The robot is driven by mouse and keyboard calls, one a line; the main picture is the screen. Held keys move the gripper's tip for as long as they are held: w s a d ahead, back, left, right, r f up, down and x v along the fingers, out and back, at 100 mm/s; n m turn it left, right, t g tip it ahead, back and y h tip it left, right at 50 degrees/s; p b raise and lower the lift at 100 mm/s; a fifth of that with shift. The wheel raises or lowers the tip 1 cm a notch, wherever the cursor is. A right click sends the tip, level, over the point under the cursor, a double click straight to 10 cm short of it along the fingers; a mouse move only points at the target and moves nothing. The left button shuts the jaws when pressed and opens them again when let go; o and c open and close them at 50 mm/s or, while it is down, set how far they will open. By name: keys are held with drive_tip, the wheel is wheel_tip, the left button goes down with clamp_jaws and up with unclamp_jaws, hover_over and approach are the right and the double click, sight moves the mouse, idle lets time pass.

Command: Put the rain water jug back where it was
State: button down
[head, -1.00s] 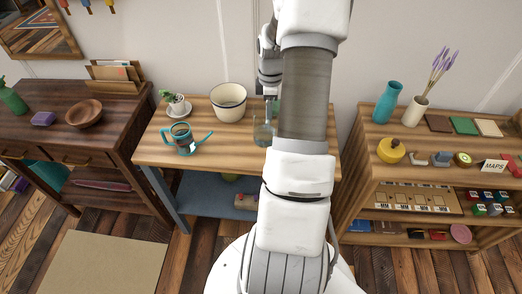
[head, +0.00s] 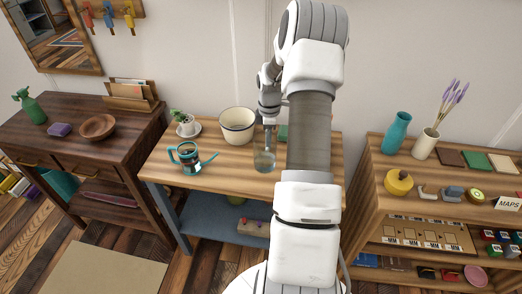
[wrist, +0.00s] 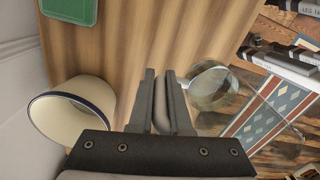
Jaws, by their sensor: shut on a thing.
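A clear glass jug (head: 264,161), which I take to be the rain water jug, is at the front part of the middle table (head: 225,170). My gripper (head: 269,133) reaches down to it from above. In the wrist view, my gripper (wrist: 160,75) is shut on the jug's side or handle; which part is hard to tell. The see-through jug (wrist: 212,88) stretches to the right of the fingers, with the table edge and floor showing through and behind it. I cannot tell whether its base touches the tabletop.
A cream pot with a dark rim (head: 237,139) stands left of the jug, also in the wrist view (wrist: 60,125). A teal watering can (head: 190,160) and a potted plant (head: 185,128) are farther left. A green flat item (wrist: 70,8) lies behind. A shelf (head: 400,205) stands to the right.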

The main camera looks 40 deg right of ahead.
drive_tip(key=w+f, duration=0.1)
drive_tip(key=w, duration=0.1)
drive_tip(key=w+f, duration=0.1)
drive_tip(key=w, duration=0.1)
drive_tip(key=shift+f, duration=2.15)
drive_tip(key=shift+f+b, duration=0.2)
drive_tip(key=shift+b, duration=0.15)
drive_tip(key=c, duration=0.9)
unclamp_jaws()
drive_tip(key=shift+o, duration=0.2)
drive_tip(key=shift+r, duration=0.1)
wheel_tip(320, 180, up, 12)
drive_tip(key=p, duration=0.1)
drive_tip(key=shift+r, duration=0.15)
